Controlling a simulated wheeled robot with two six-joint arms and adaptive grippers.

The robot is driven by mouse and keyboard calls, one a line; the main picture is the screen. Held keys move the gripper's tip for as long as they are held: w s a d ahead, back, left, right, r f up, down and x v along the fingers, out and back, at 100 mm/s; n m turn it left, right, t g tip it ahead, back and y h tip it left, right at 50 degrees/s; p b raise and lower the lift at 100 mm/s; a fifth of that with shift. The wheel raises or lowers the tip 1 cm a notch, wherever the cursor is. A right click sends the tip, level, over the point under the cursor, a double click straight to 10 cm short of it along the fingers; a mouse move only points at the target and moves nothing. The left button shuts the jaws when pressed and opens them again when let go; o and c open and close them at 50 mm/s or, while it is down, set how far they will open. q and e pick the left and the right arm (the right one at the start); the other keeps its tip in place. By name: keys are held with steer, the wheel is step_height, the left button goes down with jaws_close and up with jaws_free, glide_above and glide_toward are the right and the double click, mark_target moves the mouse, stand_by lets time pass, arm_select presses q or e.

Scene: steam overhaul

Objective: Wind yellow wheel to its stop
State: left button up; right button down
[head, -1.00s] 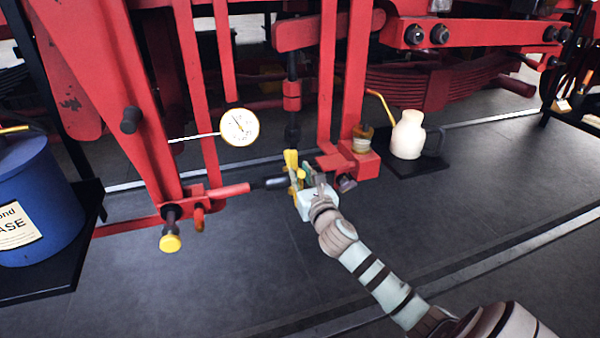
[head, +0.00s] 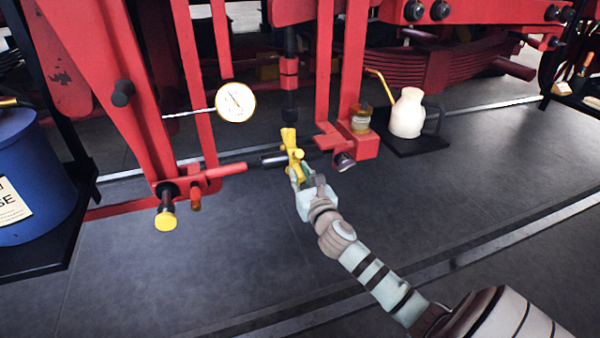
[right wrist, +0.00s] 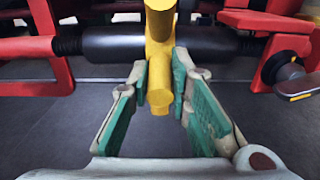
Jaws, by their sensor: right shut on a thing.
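The yellow wheel (head: 293,151) is a small hub with stubby spokes on a dark sleeve (head: 274,160) in a horizontal red rod line. In the right wrist view, a yellow spoke (right wrist: 160,80) points down toward me. My right gripper (head: 303,178) reaches the wheel from below and in front. In the right wrist view, its green-padded fingers (right wrist: 159,92) close on this spoke from both sides near their tips. The dark sleeve (right wrist: 110,43) runs across behind the spoke. My left gripper is not in view.
A red block (head: 358,146) with a jar is close right. A cream jug (head: 406,114) stands on a dark mat farther right. A blue drum (head: 30,185) is at far left. The floor in front is clear.

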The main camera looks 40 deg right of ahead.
steer(key=shift+f, duration=0.75)
steer(key=shift+w, duration=0.15)
steer(key=shift+w+d+f+b, duration=0.15)
steer(key=shift+f+b, duration=0.35)
steer(key=shift+b, duration=0.15)
steer(key=shift+w+f, duration=0.15)
steer(key=shift+w, duration=0.2)
steer(key=c, duration=1.5)
jaws_free()
steer(key=shift+w, duration=0.1)
steer(key=shift+o, duration=0.3)
steer(key=shift+w+d+f, duration=0.1)
steer(key=shift+w+f, duration=0.05)
